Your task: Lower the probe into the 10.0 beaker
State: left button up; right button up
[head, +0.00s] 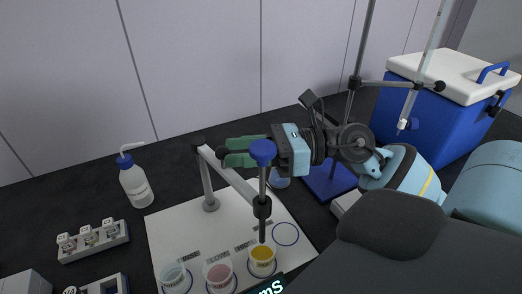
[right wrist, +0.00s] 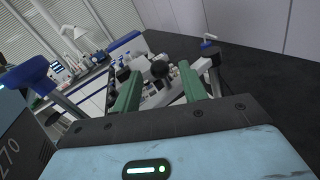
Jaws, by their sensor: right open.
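The probe has a blue cap (head: 263,152) and a dark shaft. It stands upright in a clip on the grey swing arm (head: 232,178), with its lower end at or just above the yellow beaker (head: 262,255); contact is unclear. A pink beaker (head: 218,275) and a pale clear beaker (head: 173,277) stand left of it. I cannot read which is 10.0. My right gripper (head: 240,152) is open beside the cap; the right wrist view shows its green fingers (right wrist: 158,88) apart. My left gripper is not in view.
An empty blue ring (head: 286,234) is on the white board (head: 160,228), right of the yellow beaker. A wash bottle (head: 134,182), a vial rack (head: 94,243), a blue stand base (head: 328,182) and a blue cooler (head: 425,125) stand around it.

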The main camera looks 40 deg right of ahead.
jog(key=shift+b+v, duration=0.5)
jog(key=shift+v, duration=1.65)
